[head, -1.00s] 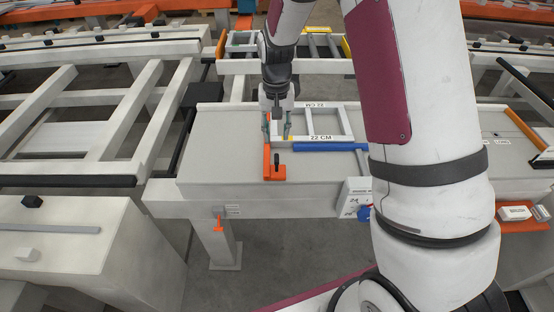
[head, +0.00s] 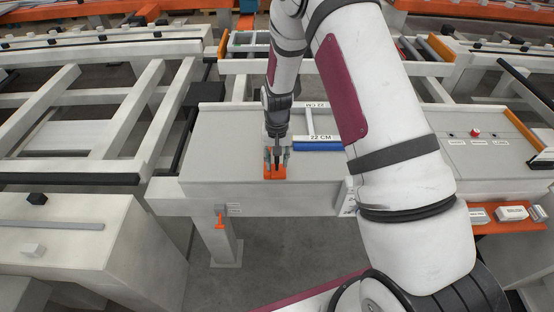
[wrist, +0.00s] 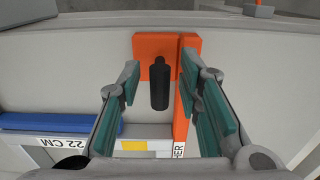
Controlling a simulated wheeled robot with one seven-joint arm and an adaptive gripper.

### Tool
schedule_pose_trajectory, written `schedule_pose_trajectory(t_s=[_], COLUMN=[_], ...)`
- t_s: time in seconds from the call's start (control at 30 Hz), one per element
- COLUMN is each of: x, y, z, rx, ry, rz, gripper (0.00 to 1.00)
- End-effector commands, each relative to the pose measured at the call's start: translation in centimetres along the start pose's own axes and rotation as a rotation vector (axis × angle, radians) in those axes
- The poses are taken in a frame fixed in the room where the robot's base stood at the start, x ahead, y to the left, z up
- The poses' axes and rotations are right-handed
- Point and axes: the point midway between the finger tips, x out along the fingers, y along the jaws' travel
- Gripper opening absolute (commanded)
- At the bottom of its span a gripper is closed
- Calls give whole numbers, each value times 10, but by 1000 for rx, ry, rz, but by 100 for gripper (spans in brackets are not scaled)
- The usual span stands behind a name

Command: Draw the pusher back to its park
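The pusher (head: 275,173) is an orange L-shaped piece with an upright black handle (wrist: 160,83), near the front edge of the grey jig table (head: 225,150). It also shows in the wrist view (wrist: 150,45), where its long orange arm runs towards the white frame. My gripper (head: 277,158) is over the pusher. In the wrist view my gripper (wrist: 160,82) is open, with its teal-padded fingers on either side of the black handle and visible gaps to it. A blue bar (head: 318,146) labelled 22 CM lies against the white frame (head: 310,122). No park is clearly identifiable.
A red button (head: 475,132) sits on the table's right part. An orange tray (head: 490,226) with white blocks is at the right. A small orange hook (head: 220,220) hangs on the table front. The table surface left of the pusher is clear.

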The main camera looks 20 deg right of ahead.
Motion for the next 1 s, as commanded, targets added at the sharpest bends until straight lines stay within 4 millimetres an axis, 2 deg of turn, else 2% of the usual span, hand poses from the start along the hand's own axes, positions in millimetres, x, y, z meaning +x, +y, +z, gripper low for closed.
schedule_pose_trajectory(t_s=[0.07, 0.1, 0.23, 0.5, 0.63, 0.77, 0.87, 1.0], x=[0, 0, 0, 0, 0, 1, 2, 3], y=[0, 0, 0, -1, -10, -32, -57, -102], z=[0, 0, 0, 0, 0, -1, -1, -2], rx=[0, 0, 0, -1, -4, -5, -7, -10], ry=[0, 0, 0, 0, 0, -1, 1, 1], rz=[0, 0, 0, 0, 0, 0, -1, -2], gripper=[32, 28, 0, 0, 0, 0, 0, 0])
